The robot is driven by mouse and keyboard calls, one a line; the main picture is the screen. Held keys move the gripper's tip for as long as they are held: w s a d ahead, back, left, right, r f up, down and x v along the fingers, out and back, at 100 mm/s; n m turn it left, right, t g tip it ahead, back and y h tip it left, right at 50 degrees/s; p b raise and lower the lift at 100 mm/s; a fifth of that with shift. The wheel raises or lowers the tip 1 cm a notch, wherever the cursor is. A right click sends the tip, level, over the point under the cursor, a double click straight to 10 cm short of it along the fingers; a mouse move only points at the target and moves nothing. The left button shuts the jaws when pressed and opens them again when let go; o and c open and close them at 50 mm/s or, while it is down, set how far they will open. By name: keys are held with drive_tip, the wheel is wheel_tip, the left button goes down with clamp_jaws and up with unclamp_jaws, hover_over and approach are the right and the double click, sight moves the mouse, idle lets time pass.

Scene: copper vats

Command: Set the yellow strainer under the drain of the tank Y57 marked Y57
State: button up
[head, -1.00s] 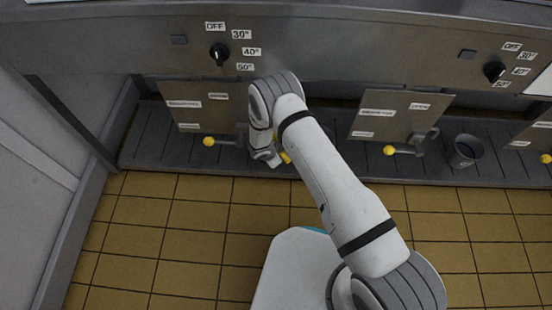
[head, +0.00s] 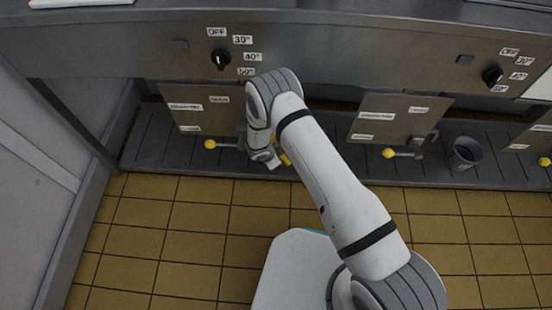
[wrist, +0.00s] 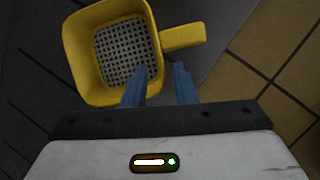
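The yellow strainer (wrist: 75,50) has a square bowl with a grey perforated bottom and a short handle (wrist: 184,37) to the right. It appears to rest on the dark slatted shelf. In the head view only a bit of yellow (head: 285,159) shows beside my gripper (head: 272,162); my arm hides the rest. In the wrist view my gripper (wrist: 161,68) has its blue fingers apart. The left finger overlaps the bowl's lower right; the handle lies beyond the tips. I cannot read Y57 on the panels.
The grey slatted shelf (head: 150,140) runs under the steel tank fronts. A dark cup (head: 466,152) stands on it at the right. Dials (head: 220,60) (head: 492,76) sit above the panels. A wall is at the left; the tiled floor (head: 190,215) is open.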

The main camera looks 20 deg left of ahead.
drive_tip(key=p+v, duration=0.2)
drive_tip(key=v, duration=0.7)
drive_tip(key=shift+s+r+p, duration=0.15)
drive_tip(key=shift+r+p, duration=0.15)
drive_tip(key=shift+p, duration=0.1)
